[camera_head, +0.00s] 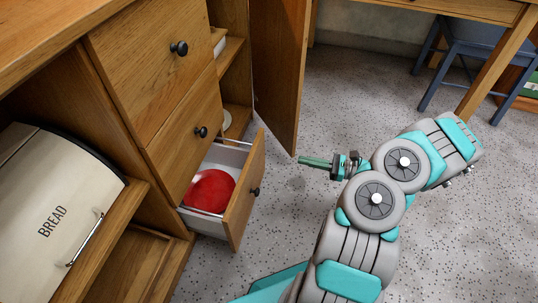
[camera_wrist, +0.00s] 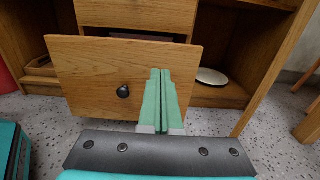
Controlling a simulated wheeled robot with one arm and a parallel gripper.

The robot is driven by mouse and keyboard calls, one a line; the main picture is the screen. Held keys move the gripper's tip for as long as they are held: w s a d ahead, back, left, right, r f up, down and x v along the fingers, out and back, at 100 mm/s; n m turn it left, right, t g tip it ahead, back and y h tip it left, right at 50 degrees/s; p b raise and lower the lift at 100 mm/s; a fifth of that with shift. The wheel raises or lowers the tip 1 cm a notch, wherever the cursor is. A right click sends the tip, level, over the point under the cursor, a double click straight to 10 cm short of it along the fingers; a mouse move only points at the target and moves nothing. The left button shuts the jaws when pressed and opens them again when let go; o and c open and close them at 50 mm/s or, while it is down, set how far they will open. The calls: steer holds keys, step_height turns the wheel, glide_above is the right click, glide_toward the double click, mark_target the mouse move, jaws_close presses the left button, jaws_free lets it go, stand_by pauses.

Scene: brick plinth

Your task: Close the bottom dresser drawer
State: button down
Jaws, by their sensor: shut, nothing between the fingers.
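The bottom dresser drawer (camera_head: 243,200) stands pulled out from the wooden dresser (camera_head: 135,65), with a red round thing (camera_head: 210,190) inside its white box. Its front has one dark knob (camera_head: 255,192). In the wrist view the drawer front (camera_wrist: 95,75) and its knob (camera_wrist: 123,91) face me. My gripper (camera_head: 302,160) is right of the drawer front in the head view, apart from it. In the wrist view my gripper (camera_wrist: 160,80) has its green fingers together and empty, in front of the right part of the drawer front.
Two upper drawers (camera_head: 155,55) are shut. A cabinet door (camera_head: 282,65) stands open behind the drawer. A bread bin (camera_head: 55,195) is on the left shelf. A blue chair (camera_head: 470,55) is at the back right. Speckled floor (camera_head: 300,210) is clear between drawer and arm.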

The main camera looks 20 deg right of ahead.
mark_target(256, 150)
steer(key=b+x, duration=0.1)
steer(key=x, duration=1.3)
steer(key=b+x, duration=0.3)
steer(key=x, duration=0.8)
steer(key=shift+w+a, duration=0.2)
steer(key=shift+a, duration=0.05)
